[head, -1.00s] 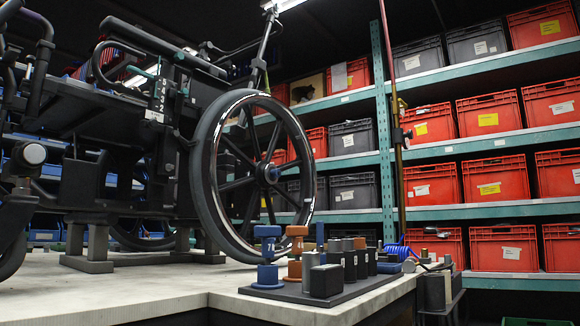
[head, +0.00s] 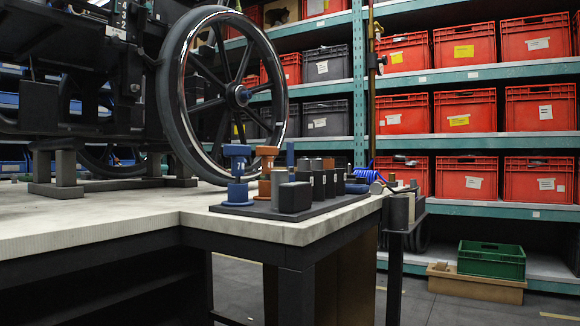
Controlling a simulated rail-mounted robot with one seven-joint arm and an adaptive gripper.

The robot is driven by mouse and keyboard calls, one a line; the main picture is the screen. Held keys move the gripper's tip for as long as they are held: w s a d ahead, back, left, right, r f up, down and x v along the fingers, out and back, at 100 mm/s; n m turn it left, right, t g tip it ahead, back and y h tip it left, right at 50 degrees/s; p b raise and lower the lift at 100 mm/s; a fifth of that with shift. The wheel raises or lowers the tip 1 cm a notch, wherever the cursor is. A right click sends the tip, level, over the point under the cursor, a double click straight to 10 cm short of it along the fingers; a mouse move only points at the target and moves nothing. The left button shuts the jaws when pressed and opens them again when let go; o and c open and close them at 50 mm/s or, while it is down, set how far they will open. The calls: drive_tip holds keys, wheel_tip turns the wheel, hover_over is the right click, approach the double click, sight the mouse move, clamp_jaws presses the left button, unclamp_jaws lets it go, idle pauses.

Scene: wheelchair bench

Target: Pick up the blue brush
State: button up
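No clearly recognisable blue brush shows in the head view. Several blue things stand on or near a dark tool tray (head: 245,210) at the bench corner. One is a blue knobbed tool (head: 238,172) at the tray's left end. A thin blue upright piece (head: 290,154) stands behind the dark blocks, partly hidden. A small blue piece (head: 358,187) lies at the tray's right end. I cannot tell whether any of these is the brush. My gripper is not in view.
A wheelchair with a large wheel (head: 236,95) stands on the pale bench (head: 110,216). An orange knobbed tool (head: 266,165) and a blue coiled hose (head: 367,173) are near the tray. Shelves with red crates (head: 466,179) stand behind. A green crate (head: 491,261) sits low at right.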

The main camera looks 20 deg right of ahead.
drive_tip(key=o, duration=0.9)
